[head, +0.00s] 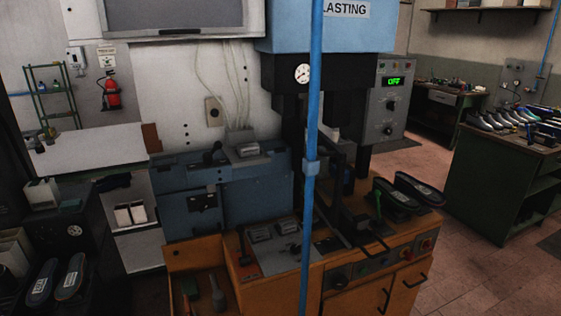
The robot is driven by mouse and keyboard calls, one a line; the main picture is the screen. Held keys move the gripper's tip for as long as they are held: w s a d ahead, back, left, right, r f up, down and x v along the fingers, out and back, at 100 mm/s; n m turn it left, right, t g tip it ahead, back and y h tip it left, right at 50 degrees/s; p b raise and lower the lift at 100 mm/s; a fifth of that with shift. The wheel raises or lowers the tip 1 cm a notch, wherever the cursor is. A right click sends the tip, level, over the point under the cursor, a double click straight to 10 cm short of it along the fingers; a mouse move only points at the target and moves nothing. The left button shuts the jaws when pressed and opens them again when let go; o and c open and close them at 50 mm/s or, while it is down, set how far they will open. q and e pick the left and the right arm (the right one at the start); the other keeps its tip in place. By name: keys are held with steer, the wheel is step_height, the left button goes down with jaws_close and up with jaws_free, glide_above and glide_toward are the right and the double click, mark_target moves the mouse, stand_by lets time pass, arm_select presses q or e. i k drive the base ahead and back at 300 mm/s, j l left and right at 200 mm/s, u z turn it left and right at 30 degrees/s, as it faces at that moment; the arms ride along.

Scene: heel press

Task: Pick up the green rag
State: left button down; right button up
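I cannot clearly make out a green rag. A small dark green item (190,288) lies in the open orange bin at the lower left of the bench, too dark to tell what it is. A thin bright green piece (378,205) shows by the black shoe forms on the right of the bench; it looks narrow and stiff. Neither of my grippers is in view.
The orange bench (275,290) holds a press with a blue head (290,35). A blue vertical pole (309,225) stands in front of it. Black shoe forms (418,190) sit at the bench's right. A green table (500,180) with shoes stands further right. Tiled floor (475,255) is clear between.

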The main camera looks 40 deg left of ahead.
mark_target(188, 285)
steer(key=k+l+u, duration=0.1)
steer(key=u, duration=0.95)
